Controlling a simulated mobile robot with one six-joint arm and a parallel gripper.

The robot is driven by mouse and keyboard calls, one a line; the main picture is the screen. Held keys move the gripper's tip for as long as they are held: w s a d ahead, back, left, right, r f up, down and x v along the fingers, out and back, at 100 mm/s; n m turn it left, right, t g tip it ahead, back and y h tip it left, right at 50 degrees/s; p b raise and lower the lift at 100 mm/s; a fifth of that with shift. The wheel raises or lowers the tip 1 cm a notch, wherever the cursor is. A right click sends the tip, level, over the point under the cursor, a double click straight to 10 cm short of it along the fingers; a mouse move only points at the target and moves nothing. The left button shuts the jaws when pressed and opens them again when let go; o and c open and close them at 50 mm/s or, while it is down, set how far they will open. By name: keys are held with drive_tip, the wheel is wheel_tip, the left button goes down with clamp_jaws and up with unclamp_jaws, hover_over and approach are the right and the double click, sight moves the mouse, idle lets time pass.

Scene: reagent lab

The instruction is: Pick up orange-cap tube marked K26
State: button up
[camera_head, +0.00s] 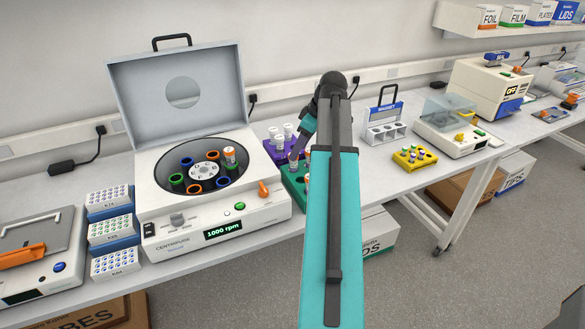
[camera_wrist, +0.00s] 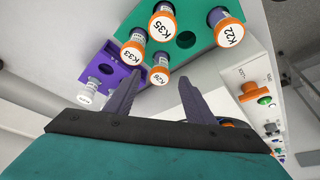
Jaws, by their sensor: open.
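The orange-cap tube that appears to read K26 (camera_wrist: 160,76) stands in the green rack (camera_wrist: 193,15) in the wrist view; its small lettering is hard to read. My gripper (camera_wrist: 160,82) is open, with one finger on each side of this cap in the picture. I cannot tell whether the fingers are level with the tube or above it. Orange-cap tubes K33 (camera_wrist: 132,55), K35 (camera_wrist: 162,27) and K22 (camera_wrist: 230,33) stand in the same rack. In the head view, my arm hides most of the green rack (camera_head: 289,182).
A purple rack (camera_wrist: 111,65) with white-cap tubes (camera_wrist: 87,92) adjoins the green rack. The centrifuge (camera_head: 165,225) stands open to the left in the head view. A yellow rack (camera_head: 402,158) and a white-and-blue carrier (camera_head: 385,133) stand to the right.

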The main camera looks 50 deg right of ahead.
drive_tip(key=shift+f, duration=0.1)
drive_tip(key=shift+p+x, duration=0.8)
drive_tip(key=shift+x, duration=0.45)
drive_tip(key=shift+p+x, duration=0.3)
drive_tip(key=shift+x, duration=0.95)
drive_tip(key=shift+w, duration=0.15)
drive_tip(key=c, duration=1.1)
wheel_tip(320, 180, up, 9)
drive_tip(key=shift+w+f+b, duration=0.1)
drive_tip(key=shift+f+b, duration=0.05)
drive_tip(key=shift+b, duration=1.1)
drive_tip(key=shift+r, duration=0.8)
